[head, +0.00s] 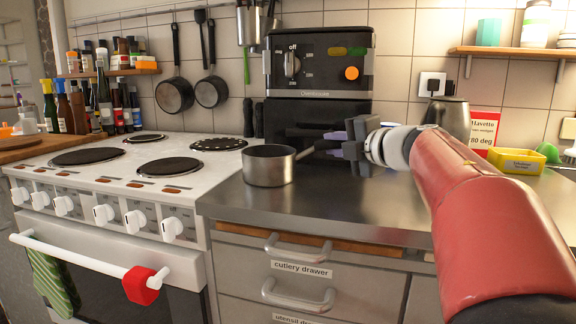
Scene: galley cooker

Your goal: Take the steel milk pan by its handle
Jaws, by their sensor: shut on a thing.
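The steel milk pan (269,167) is a small pan standing upright on the steel counter, just right of the cooker. Its dark handle (306,153) points right and a little back, toward my gripper. My gripper (328,146) is at the handle's outer end, shut on it. The gripper's body hides the far end of the handle. My red and white arm reaches in from the right.
The white cooker (110,170) with several dark hotplates is at the left. A black oven (318,85) stands behind the pan. A kettle (449,115) and a yellow tub (516,160) are at the right. The counter (330,205) in front of the pan is clear.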

